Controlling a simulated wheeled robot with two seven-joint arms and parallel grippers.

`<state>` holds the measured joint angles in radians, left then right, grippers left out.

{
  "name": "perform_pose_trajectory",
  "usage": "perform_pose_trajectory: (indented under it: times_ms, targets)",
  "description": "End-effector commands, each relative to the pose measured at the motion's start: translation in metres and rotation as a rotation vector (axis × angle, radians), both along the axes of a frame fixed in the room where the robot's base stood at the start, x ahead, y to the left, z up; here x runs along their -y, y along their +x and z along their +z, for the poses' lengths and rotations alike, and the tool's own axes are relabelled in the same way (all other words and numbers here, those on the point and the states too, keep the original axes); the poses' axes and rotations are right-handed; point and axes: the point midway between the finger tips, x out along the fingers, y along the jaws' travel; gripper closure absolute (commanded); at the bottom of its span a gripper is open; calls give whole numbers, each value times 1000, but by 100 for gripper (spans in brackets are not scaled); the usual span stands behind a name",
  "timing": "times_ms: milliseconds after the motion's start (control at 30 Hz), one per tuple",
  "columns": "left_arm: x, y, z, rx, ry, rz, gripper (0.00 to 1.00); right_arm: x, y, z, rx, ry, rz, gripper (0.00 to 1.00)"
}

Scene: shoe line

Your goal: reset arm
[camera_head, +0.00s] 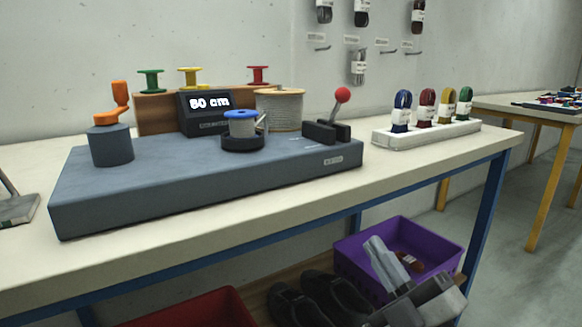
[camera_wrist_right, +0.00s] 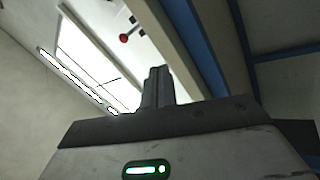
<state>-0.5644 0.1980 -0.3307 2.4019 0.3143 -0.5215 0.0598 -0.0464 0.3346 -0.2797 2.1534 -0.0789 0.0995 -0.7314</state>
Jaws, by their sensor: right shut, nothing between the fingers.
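My right gripper (camera_head: 385,255) is at the lower right of the head view, beside and below the front edge of the workbench. It appears in front of the purple crate (camera_head: 350,262). Its fingers point up and to the left, shut with nothing between them. The fingers also show in the right wrist view (camera_wrist_right: 157,85), close together at the picture's middle. My left gripper is not in view.
The workbench (camera_head: 420,165) carries a grey winding machine (camera_head: 210,185) with a red-knobbed lever (camera_head: 342,95) and a white rack (camera_head: 425,133) of lace bundles. Dark shoes (camera_head: 335,297) and a red crate (camera_head: 190,310) are below. A second table (camera_head: 510,107) stands at right.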

Motion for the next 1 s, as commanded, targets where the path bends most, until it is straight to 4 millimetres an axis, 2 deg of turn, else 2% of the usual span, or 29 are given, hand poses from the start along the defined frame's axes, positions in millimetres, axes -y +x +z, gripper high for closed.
perform_pose_trajectory:
  times_ms: [33,100,200,300,467,500,767,1000]
  targets:
    - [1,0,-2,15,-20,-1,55,-6,-14,-35,-198,170,77,100]
    - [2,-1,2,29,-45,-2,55,-14,-31,-65,-430,378,161,100]
    - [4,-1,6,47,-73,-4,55,-26,-56,-100,-705,632,247,100]
    - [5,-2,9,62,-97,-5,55,-38,-83,-127,-941,857,309,100]
    - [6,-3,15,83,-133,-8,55,-59,-128,-155,-1278,1189,374,100]
    - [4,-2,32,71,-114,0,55,-55,-122,-136,-1259,1160,350,100]
    - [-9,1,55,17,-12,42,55,-42,-118,-112,-1276,1105,223,100]
    - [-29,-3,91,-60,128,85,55,-22,-121,-75,-1315,1030,58,100]
